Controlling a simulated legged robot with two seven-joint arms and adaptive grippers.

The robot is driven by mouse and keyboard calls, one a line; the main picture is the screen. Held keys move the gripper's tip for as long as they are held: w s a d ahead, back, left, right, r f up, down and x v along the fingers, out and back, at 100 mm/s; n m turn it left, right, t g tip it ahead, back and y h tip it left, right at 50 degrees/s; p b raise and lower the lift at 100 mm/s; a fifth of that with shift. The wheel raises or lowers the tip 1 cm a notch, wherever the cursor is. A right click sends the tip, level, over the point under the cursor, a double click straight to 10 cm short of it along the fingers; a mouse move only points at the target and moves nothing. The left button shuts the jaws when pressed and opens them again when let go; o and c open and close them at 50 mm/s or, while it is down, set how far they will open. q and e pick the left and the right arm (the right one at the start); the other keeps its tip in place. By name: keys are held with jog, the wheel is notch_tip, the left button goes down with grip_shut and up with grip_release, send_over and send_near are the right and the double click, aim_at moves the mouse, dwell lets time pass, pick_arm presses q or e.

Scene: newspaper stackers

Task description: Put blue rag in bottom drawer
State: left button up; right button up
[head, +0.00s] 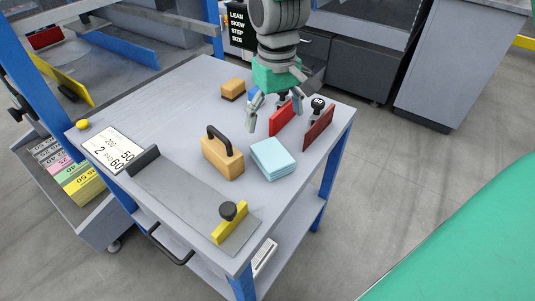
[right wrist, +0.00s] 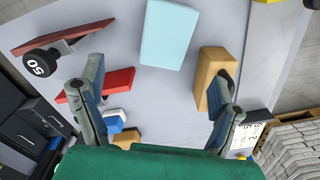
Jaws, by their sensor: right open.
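The blue rag (head: 273,158), a light blue folded block, lies flat on the grey workbench top (head: 185,100) near its right edge. It also shows in the right wrist view (right wrist: 170,33), at top centre, beyond the fingertips. My right gripper (head: 274,108) is over the bench, above and behind the rag and apart from it. Its fingers are spread and empty, also in the right wrist view (right wrist: 160,66). A black handle (head: 170,245) sits at the bench's front, low on the left; I cannot tell whether it belongs to the bottom drawer. My left gripper is not in view.
A tan block with a black handle (head: 222,160) stands just left of the rag. Red pieces (head: 281,118) and a dark red plate (head: 318,128) stand behind it. A yellow-ended guide (head: 230,222) lies at the front. A tray of coloured cards (head: 75,185) stands left of the bench.

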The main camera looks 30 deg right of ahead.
aim_at(272, 152)
notch_tip(272, 152, down, 5)
jog(key=shift+f+b, duration=0.15)
jog(key=shift+b, duration=0.45)
jog(key=shift+a+f, duration=0.4)
jog(key=shift+f, duration=0.1)
notch_tip(272, 152, down, 5)
jog(key=shift+s+r+b, duration=0.1)
jog(key=shift+r+b, duration=0.05)
jog(key=shift+b, duration=1.05)
jog(key=shift+d, duration=0.15)
jog(key=shift+c, duration=0.3)
jog(key=shift+a, duration=0.2)
jog(key=c, duration=1.3)
